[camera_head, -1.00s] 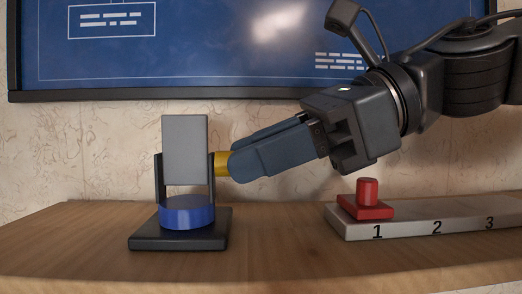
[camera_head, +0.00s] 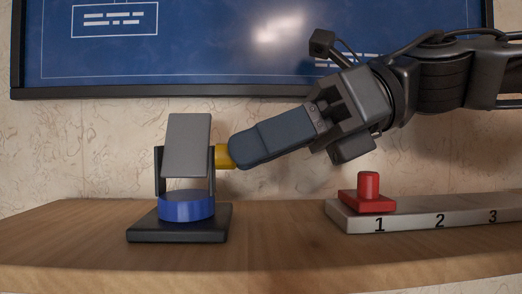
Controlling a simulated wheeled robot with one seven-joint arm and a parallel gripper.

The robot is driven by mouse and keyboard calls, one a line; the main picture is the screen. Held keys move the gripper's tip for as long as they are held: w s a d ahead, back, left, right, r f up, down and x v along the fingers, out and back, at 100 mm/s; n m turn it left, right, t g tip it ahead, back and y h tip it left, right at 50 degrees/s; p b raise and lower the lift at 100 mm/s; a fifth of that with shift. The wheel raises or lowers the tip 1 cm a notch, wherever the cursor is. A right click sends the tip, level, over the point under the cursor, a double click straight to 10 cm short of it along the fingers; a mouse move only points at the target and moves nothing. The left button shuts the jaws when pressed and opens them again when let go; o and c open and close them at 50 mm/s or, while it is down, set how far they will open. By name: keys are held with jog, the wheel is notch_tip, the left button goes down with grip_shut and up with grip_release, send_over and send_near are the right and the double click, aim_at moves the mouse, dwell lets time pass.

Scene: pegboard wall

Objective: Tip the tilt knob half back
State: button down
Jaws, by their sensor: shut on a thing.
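The tilt knob (camera_head: 223,157) is a small yellow piece on the right side of a bracket. My gripper (camera_head: 236,154) comes in from the right and is shut on the knob; its fingers hide most of it. The bracket holds a grey panel (camera_head: 188,146), which leans, its top shifted right and tipped. Below it are a blue round turntable (camera_head: 187,206) and a black square base (camera_head: 179,226) on the wooden shelf.
To the right, a grey strip (camera_head: 429,216) marked 1, 2 and 3 carries a red slider block (camera_head: 368,195) at 1. A framed blue board (camera_head: 240,40) hangs on the wall behind. The wooden shelf (camera_head: 280,240) is clear between the stand and the strip.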

jog(key=shift+w+m, duration=0.1)
jog(key=shift+m, duration=0.2)
dwell(0.4)
jog(key=c, duration=0.9)
grip_release()
jog(key=shift+b+v, duration=1.05)
jog(key=shift+v, duration=2.85)
jog(key=shift+w, duration=0.1)
